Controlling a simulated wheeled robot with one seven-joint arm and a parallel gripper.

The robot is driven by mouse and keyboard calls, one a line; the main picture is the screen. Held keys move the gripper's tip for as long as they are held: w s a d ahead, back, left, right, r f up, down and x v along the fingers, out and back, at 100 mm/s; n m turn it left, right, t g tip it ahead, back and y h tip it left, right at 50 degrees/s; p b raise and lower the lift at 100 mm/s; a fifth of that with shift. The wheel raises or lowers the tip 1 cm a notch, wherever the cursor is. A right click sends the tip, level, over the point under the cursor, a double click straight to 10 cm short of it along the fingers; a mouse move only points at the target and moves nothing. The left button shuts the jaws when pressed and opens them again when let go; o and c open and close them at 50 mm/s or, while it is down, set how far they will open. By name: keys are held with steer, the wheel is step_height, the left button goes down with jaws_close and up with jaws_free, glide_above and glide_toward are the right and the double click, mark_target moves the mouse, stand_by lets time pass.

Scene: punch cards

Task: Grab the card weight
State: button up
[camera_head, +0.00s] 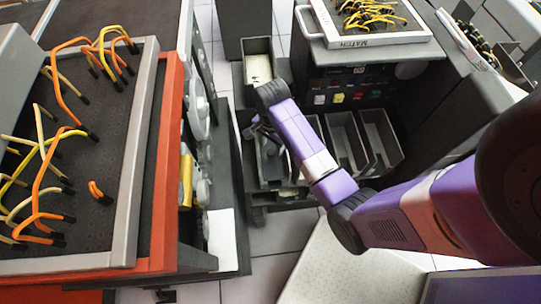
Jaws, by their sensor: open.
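My purple arm reaches in from the right, and my gripper (259,128) hangs at its end over the left bin of a row of grey bins (345,140). The gripper is small and dark here; I see nothing held in it. I cannot pick out the card weight for certain. It may be hidden behind my arm or inside a bin. A separate upper bin (257,47) just beyond my wrist holds pale material that looks like cards.
A panel with orange and yellow cables (145,150) in an orange-edged frame stands at the left. A tray of yellow cables marked MATCH (375,40) sits on the dark machine at the upper right. Colored buttons (338,99) are below it. Tiled floor (275,238) shows between.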

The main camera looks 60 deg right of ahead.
mark_target(271, 152)
steer(key=f, duration=0.4)
steer(key=shift+s+a, duration=0.1)
steer(key=shift+a, duration=0.1)
steer(key=shift+c, duration=0.3)
jaws_close()
stand_by(1.0)
